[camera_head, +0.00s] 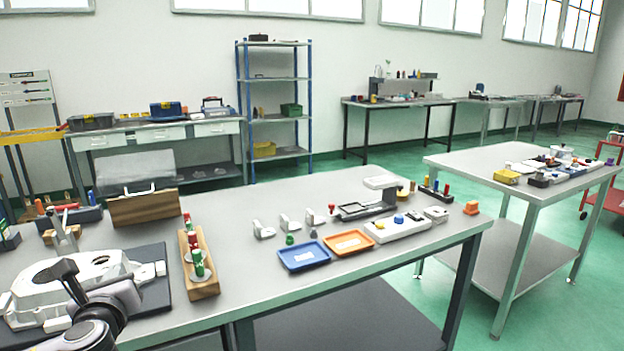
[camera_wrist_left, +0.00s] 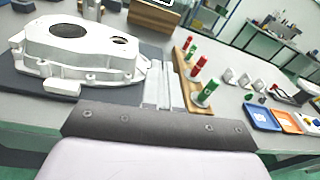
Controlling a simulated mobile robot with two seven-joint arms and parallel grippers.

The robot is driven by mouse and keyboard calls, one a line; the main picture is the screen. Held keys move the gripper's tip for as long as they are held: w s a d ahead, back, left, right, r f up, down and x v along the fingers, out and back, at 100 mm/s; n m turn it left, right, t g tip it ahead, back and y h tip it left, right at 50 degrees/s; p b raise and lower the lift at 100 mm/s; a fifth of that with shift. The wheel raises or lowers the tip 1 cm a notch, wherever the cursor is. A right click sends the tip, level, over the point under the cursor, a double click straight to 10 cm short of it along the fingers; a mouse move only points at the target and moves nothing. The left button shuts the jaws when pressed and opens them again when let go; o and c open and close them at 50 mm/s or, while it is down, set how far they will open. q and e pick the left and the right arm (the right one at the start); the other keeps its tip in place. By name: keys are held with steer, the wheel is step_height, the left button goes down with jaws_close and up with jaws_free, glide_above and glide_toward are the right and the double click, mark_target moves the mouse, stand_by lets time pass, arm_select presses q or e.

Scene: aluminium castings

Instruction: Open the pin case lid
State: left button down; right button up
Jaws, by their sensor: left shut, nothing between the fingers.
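The pin case (camera_head: 146,208) is a wooden box on the back left of the near bench. Its flat grey lid (camera_head: 135,169) appears to lie shut on top. A pale bar handle (camera_head: 139,191) runs along the lid's front edge. In the left wrist view the wooden front of the case (camera_wrist_left: 154,14) is cut by the top edge. My left gripper (camera_head: 153,270) is shut and empty, beside the white casting and well in front of the case. Its fingers also show in the left wrist view (camera_wrist_left: 160,84). My right gripper is not in view.
The white casting (camera_head: 68,285) lies on a dark mat at the front left. A wooden rack (camera_head: 204,289) with red and green pins stands right of my gripper. A blue tray (camera_head: 303,256) and an orange tray (camera_head: 349,243) lie further right. Bench between rack and trays is clear.

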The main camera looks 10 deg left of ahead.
arm_select(q)
steer(key=s+d+f+n+g+h, duration=0.1)
steer(key=s+d+f+n+h, duration=0.3)
steer(key=d+f, duration=0.5)
steer(key=s+d+f+n+g+h, duration=0.15)
steer(key=d+f+n+h, duration=0.3)
steer(key=f, duration=0.75)
steer(key=s+d+f+n+h, duration=0.3)
steer(key=s+d+f+n, duration=0.5)
steer(key=s+d+n, duration=0.3)
steer(key=n, duration=0.4)
steer(key=shift+s+d+f+g+p, duration=0.15)
steer(key=shift+s+d+g+p, duration=0.1)
steer(key=shift+g+p, duration=0.15)
steer(key=c, duration=1.5)
jaws_free()
steer(key=shift+s+d+n+h, duration=0.1)
steer(key=shift+s+n+h, duration=0.15)
steer(key=shift+n, duration=0.3)
steer(key=shift+o, duration=0.2)
steer(key=shift+f, duration=0.1)
